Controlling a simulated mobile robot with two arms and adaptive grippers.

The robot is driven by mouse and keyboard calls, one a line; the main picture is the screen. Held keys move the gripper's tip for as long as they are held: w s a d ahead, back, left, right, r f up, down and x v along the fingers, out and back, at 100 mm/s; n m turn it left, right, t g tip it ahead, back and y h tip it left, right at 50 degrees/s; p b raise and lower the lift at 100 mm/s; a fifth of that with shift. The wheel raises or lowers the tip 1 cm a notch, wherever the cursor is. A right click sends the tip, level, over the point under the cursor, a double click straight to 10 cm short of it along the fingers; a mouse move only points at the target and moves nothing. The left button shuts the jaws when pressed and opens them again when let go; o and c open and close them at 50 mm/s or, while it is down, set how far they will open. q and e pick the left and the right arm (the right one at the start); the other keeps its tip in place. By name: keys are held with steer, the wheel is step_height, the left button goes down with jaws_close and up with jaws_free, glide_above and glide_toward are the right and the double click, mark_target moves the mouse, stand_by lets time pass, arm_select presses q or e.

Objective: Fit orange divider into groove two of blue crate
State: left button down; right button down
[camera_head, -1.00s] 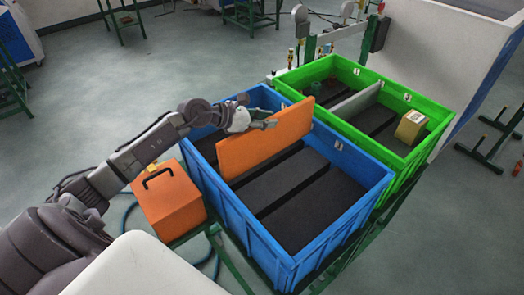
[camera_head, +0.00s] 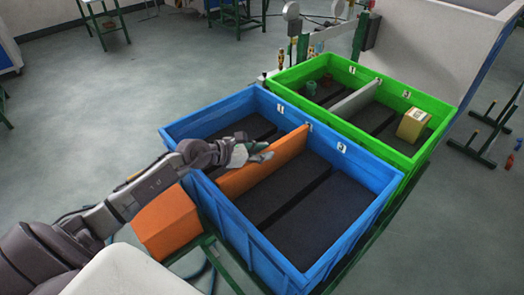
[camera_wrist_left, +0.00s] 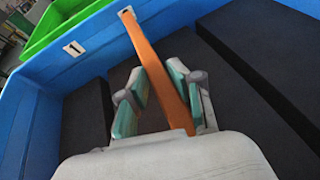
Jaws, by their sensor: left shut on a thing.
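The orange divider (camera_head: 275,158) stands upright across the blue crate (camera_head: 350,240), low between its long walls, with its top edge about level with the rim. Its far end meets the wall at a white label (camera_head: 309,127). In the left wrist view, the divider (camera_wrist_left: 160,70) lies right of the label marked 1 (camera_wrist_left: 73,48), at another label whose number I cannot read. My left gripper (camera_head: 262,152) is shut on the divider's top edge, with one finger on each side (camera_wrist_left: 165,98). The divider's bottom edge is hidden, so its seating in a groove cannot be seen.
Black blocks (camera_head: 325,205) with gaps between them line the crate floor. Behind is a green crate (camera_head: 425,165) with a grey divider (camera_head: 356,98) and a yellow box (camera_head: 413,124). An orange case (camera_head: 165,222) stands beside the blue crate at the left.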

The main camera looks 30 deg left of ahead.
arm_select(q)
steer(key=c, duration=1.2)
jaws_free()
steer(key=shift+s+d, duration=0.1)
steer(key=o, duration=0.4)
steer(key=shift+b+v, duration=1.1)
steer(key=shift+v, duration=4.95)
